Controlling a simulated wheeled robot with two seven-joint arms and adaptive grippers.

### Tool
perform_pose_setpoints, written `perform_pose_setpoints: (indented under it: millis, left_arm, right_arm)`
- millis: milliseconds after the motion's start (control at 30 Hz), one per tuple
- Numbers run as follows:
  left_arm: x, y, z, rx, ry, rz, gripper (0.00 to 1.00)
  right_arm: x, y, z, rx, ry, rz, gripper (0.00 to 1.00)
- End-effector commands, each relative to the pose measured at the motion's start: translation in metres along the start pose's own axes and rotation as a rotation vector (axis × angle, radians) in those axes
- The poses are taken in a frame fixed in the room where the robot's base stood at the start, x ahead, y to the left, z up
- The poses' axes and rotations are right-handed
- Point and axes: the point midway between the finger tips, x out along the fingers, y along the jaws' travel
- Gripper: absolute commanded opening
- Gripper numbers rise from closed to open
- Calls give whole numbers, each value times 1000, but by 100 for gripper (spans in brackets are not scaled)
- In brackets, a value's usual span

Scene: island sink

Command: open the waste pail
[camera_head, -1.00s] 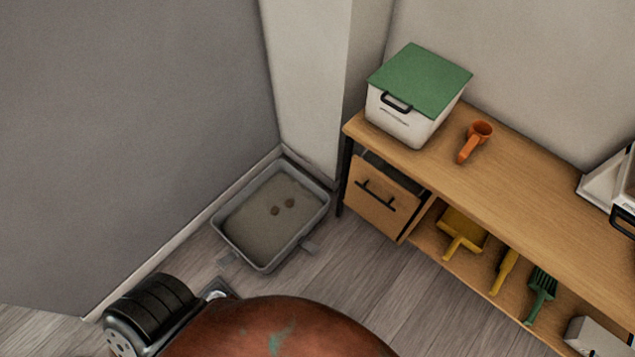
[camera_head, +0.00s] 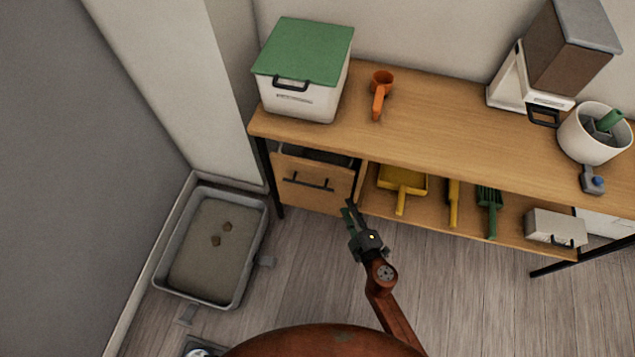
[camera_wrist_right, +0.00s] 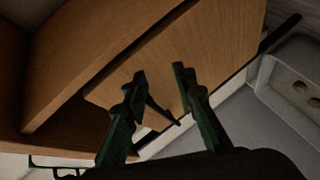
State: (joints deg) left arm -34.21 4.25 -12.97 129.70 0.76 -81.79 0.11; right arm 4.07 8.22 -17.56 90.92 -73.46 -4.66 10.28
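A wood-fronted bin (camera_head: 318,198), which I take for the waste pail, sits under the left end of the bench. Its front has a black bar handle (camera_head: 308,183), and a dark gap shows above the front. My right gripper (camera_head: 349,207) is just right of and in front of it. In the right wrist view, the two fingers of the right gripper (camera_wrist_right: 160,88) are apart, with a dark handle (camera_wrist_right: 162,108) showing between them against the wood panel (camera_wrist_right: 215,45). I cannot tell whether they touch it. My left gripper is not in view.
The bench top (camera_head: 440,115) holds a green-lidded white box (camera_head: 305,65) and an orange scoop (camera_head: 380,92). A yellow dustpan (camera_head: 402,181) and other tools lie on the lower shelf. A litter tray (camera_head: 165,265) stands on the floor at left. Floor right of my arm is clear.

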Motion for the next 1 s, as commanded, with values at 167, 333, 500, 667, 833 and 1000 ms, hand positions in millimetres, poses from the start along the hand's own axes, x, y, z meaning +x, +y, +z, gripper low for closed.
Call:
perform_pose_setpoints:
  millis: [167, 333, 500, 667, 833, 1000]
  left_arm:
    - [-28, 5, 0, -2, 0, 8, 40]
    - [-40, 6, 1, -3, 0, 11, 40]
    - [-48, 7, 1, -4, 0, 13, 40]
    - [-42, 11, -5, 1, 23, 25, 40]
    - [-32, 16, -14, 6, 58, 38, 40]
    - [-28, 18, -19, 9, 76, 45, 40]
  right_arm:
    - [21, 15, -74, -210, 186, 35, 25]
    - [28, 17, -98, -280, 242, 42, 25]
    - [47, 18, -106, -286, 247, 44, 25]
    - [72, 18, -110, -285, 245, 43, 25]
    - [92, 17, -115, -283, 244, 42, 25]
    - [100, 18, -117, -284, 243, 43, 25]
